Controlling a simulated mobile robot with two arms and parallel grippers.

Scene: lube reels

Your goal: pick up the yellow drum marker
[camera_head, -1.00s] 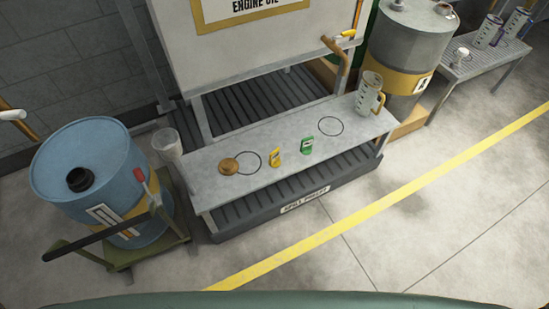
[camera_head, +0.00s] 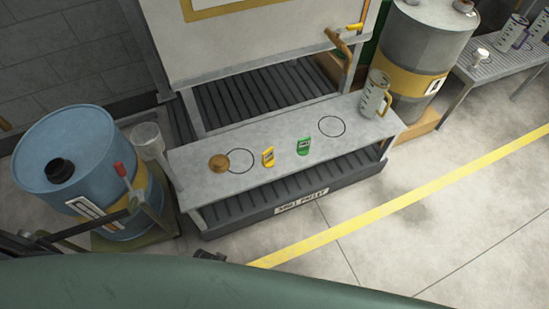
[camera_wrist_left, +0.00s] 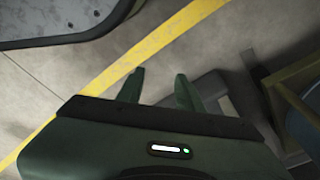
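The yellow drum marker (camera_head: 268,157) is a small upright yellow tag on the grey bench (camera_head: 190,177), between the brass-coloured round piece and the green marker (camera_head: 304,146). Nothing touches it. My left gripper (camera_wrist_left: 158,75) shows in the left wrist view with its two dark green fingers apart and nothing between them. It is over the floor near the yellow line, away from the marker. The marker is not visible in the left wrist view. My right gripper is in neither view.
A brass-coloured round piece (camera_head: 219,163) and a metal jug (camera_head: 375,94) stand on the bench. Two black rings are drawn on it. A blue drum (camera_head: 75,150) on a trolley stands left, a clear cup (camera_head: 147,139) beside the bench. The floor in front is clear.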

